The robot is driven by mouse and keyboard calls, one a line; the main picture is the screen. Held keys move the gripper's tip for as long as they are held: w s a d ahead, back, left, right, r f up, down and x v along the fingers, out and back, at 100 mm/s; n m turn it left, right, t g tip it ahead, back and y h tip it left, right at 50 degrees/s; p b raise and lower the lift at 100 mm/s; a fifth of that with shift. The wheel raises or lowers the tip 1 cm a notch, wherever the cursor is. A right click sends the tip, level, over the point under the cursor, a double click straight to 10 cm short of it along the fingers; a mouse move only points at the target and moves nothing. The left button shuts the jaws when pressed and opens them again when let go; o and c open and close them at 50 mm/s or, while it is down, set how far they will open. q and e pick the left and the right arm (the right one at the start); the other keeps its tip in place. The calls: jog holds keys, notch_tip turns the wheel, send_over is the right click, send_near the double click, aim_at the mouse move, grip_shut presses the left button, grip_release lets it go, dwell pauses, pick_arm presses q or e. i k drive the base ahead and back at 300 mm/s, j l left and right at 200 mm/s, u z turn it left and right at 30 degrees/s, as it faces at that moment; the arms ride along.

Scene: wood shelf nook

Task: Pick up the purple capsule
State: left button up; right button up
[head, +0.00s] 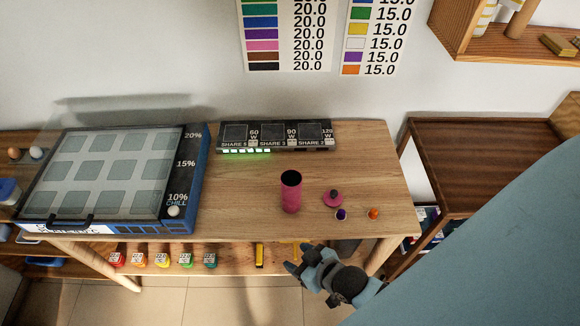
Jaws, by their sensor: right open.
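The purple capsule (341,214) is small, with a pale rim, and lies on the wooden table near its front right edge. An orange capsule (374,213) lies to its right. A pink lid (333,198) with a dark knob is just behind it. A tall, open pink cup (291,190) stands upright to its left. My right gripper (300,262) is open and empty, in front of the table edge, lower left of the purple capsule in the picture. My left gripper is out of view.
A blue-framed case (195,165) with a clear raised cover fills the table's left side. A dark panel box (275,136) stands at the back. Several coloured jars (162,258) sit on the shelf below. The tabletop around the cup is mostly clear. A dark side table (480,150) stands at right.

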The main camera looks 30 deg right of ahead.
aim_at(341, 215)
jog(key=z, duration=1.5)
